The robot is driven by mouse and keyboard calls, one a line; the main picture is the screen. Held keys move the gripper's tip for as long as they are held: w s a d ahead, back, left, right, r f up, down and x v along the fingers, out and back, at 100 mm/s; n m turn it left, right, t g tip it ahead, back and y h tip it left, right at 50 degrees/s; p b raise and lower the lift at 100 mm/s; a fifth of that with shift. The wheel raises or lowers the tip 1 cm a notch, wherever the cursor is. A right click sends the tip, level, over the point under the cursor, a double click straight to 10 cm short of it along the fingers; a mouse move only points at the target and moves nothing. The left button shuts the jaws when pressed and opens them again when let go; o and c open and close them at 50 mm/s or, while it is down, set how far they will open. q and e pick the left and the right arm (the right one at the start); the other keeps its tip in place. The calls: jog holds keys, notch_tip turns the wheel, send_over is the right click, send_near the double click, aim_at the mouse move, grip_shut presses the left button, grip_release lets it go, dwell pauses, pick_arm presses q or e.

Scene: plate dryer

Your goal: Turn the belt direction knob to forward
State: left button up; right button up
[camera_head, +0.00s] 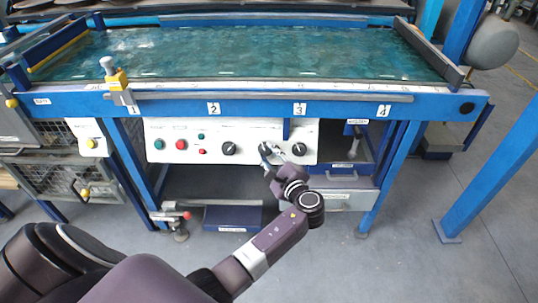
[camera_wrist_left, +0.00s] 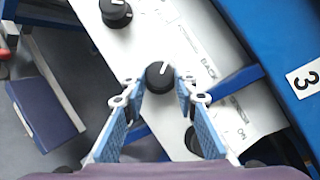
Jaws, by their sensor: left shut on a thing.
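The belt direction knob (camera_wrist_left: 159,78) is a round black knob on a white control panel; its white pointer line slants to the upper right in the left wrist view. In the head view it is the middle of three black knobs (camera_head: 264,148), partly covered by my gripper. My left gripper (camera_head: 269,154) has its fingertips on either side of the knob and is shut on it; the blue-padded fingers (camera_wrist_left: 157,84) also show in the left wrist view. Part of a "BACK" label reads beside the knob; other lettering is too small or hidden. My right gripper is not in view.
Another black knob (camera_head: 229,148) is to the left and one (camera_head: 299,149) to the right, close to my gripper. Red and green buttons (camera_head: 180,144) are farther left. The blue frame beam (camera_head: 260,107) runs above the panel. Open floor lies in front.

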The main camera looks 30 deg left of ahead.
pick_arm(q)
jog(key=o, duration=1.1)
jog(key=shift+o, duration=0.3)
jog(key=v, duration=1.2)
jog(key=shift+a, duration=0.1)
